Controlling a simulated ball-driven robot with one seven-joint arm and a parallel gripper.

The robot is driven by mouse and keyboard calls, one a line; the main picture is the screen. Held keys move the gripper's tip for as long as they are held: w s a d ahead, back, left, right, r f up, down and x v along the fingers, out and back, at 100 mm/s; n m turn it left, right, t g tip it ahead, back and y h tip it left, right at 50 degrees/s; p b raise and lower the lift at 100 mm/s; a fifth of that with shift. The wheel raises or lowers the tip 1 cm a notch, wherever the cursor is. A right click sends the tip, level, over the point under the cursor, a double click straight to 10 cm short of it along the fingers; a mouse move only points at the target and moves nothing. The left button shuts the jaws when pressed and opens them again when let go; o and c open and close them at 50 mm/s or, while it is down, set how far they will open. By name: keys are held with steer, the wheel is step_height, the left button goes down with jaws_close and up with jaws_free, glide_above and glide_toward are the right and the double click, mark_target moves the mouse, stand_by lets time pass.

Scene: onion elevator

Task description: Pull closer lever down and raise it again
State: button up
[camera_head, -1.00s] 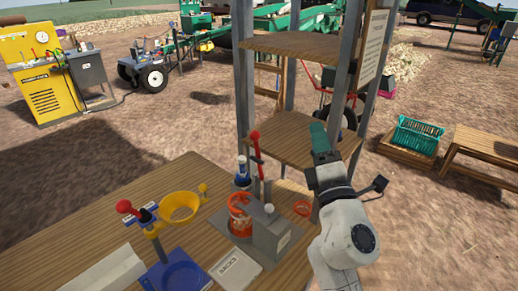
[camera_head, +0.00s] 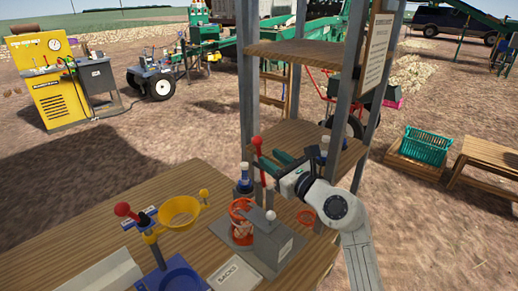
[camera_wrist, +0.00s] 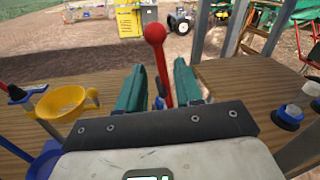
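A lever with a red knob and red rod (camera_head: 262,165) stands nearly upright on a grey machine (camera_head: 275,243). My gripper (camera_head: 272,160) reaches in from the right at the height of the rod, with its green fingers apart. In the wrist view, the red lever (camera_wrist: 157,50) shows in line with the gap between the open fingers (camera_wrist: 159,75), its knob above them. I cannot tell whether the rod is between the tips or just beyond them.
A wooden shelf rack (camera_head: 340,90) with grey posts stands close behind and right of my gripper.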

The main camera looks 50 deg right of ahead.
mark_target(260, 151)
steer(key=w, duration=0.4)
steer(key=w+d, duration=0.1)
steer(key=w, duration=0.1)
steer(key=shift+w, duration=0.2)
steer(key=shift+c, duration=0.5)
jaws_close()
